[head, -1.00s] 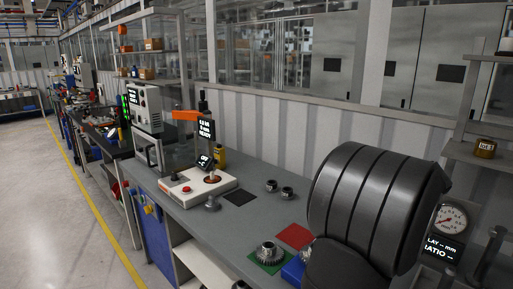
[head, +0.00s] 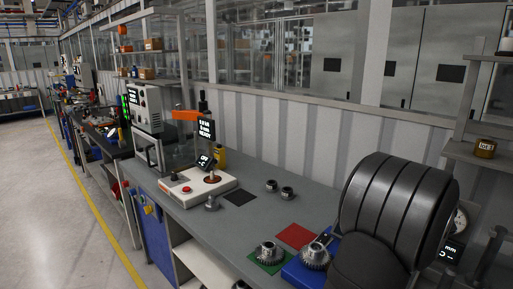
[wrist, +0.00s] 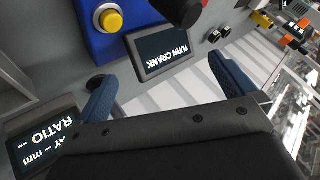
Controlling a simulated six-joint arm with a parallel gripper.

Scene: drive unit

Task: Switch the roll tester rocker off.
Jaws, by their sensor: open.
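The roll tester looks like the blue unit (head: 297,270) on the bench, with a metal gear on top, partly hidden by my dark arm. In the wrist view a blue housing (wrist: 88,42) carries a round yellow button (wrist: 111,20), beside a small screen (wrist: 162,49) reading "TURN CRANK". I cannot make out a rocker in either view. My gripper (wrist: 160,69) shows in the wrist view with its two blue fingers wide apart and nothing between them. It is hidden behind my arm in the head view.
A green mat (head: 268,262) with a gear and a red mat (head: 295,236) lie left of the blue unit. Two small metal rings (head: 279,190) sit farther back. A press (head: 190,188) stands at the bench's far end. A ratio display (wrist: 45,142) is near the left finger.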

